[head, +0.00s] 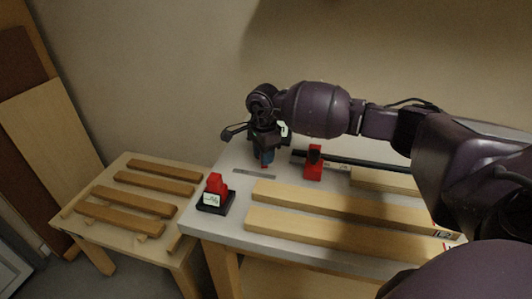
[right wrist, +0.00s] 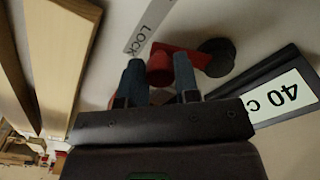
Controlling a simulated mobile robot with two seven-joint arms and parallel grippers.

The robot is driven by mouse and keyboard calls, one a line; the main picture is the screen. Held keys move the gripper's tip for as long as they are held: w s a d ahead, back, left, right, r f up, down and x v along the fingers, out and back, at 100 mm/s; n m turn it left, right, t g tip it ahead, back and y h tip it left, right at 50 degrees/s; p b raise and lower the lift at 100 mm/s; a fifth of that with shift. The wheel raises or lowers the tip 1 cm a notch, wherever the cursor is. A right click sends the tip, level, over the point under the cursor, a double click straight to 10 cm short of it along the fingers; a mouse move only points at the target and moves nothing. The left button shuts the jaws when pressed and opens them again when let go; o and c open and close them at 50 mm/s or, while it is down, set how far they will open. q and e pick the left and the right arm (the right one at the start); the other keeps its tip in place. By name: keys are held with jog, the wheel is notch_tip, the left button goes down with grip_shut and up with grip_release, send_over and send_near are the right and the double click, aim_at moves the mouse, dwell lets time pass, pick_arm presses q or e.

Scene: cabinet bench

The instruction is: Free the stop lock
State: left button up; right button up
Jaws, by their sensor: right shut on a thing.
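The stop lock shows in the right wrist view as a flat red lever (right wrist: 192,54) with a round red knob (right wrist: 160,70) at one end and a round black piece (right wrist: 216,57) at the other. A pale strip lettered "LOCK" (right wrist: 150,25) lies beside it on the bench top. My right gripper (right wrist: 160,82) is shut on the red knob, one blue finger on each side. In the head view my right gripper (head: 265,160) points down at the bench, and it mostly hides the lever. My left gripper is not in view.
The grey bench (head: 205,225) carries long wooden boards (head: 330,205), a red stop (head: 314,165) by a dark rail, and a red-and-black block (head: 215,195) at the front left corner. A black piece labelled "40 c" (right wrist: 280,97) is close beside my right gripper. A lower table (head: 130,165) with brown slats stands left.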

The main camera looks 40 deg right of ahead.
jog(key=shift+w+a, duration=0.1)
jog(key=shift+a, duration=0.05)
jog(key=shift+w+a, duration=0.2)
jog(key=shift+a, duration=0.05)
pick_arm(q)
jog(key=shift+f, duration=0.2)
pick_arm(e)
jog(key=o, duration=0.7)
jog(key=shift+r+p, duration=1.4)
jog(key=shift+r, duration=3.15)
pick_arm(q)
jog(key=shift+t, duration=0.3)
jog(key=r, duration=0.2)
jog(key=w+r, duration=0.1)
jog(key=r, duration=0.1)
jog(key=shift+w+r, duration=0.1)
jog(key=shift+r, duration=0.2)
pick_arm(e)
jog(key=shift+f, duration=0.1)
